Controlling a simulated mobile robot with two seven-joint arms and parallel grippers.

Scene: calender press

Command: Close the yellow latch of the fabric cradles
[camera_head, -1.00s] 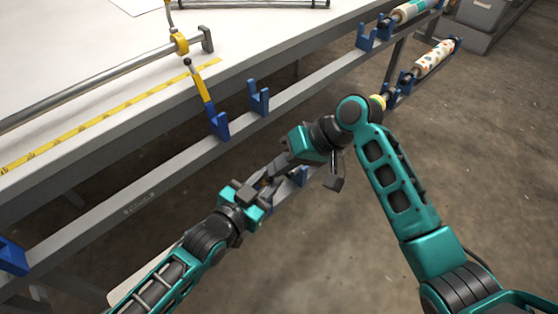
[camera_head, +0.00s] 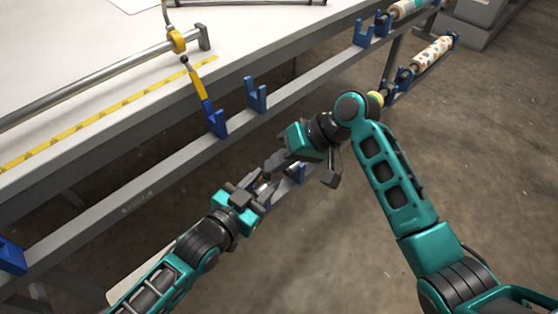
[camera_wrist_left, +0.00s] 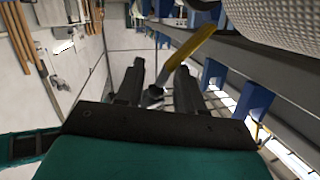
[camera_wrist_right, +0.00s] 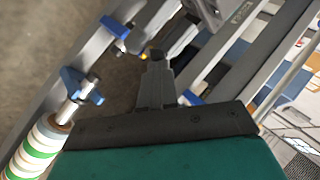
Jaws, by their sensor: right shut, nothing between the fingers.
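A yellow latch lever (camera_head: 198,86) with a dark knob stands tilted up from a blue cradle (camera_head: 217,121) on the upper rail. My left gripper (camera_head: 264,188) is open at the lower rail. My right gripper (camera_head: 272,163) is shut and empty, just above the left one. Its closed fingertips also show in the right wrist view (camera_wrist_right: 156,55). My grippers hide much of the lower blue cradle (camera_head: 297,174) in the head view.
A white table (camera_head: 100,60) with a metal roller (camera_head: 90,84) and yellow measuring tape (camera_head: 110,113) lies at the left. Another blue cradle (camera_head: 256,95) stands on the upper rail. Patterned fabric rolls (camera_head: 432,54) rest in cradles at the upper right. The floor at the right is open.

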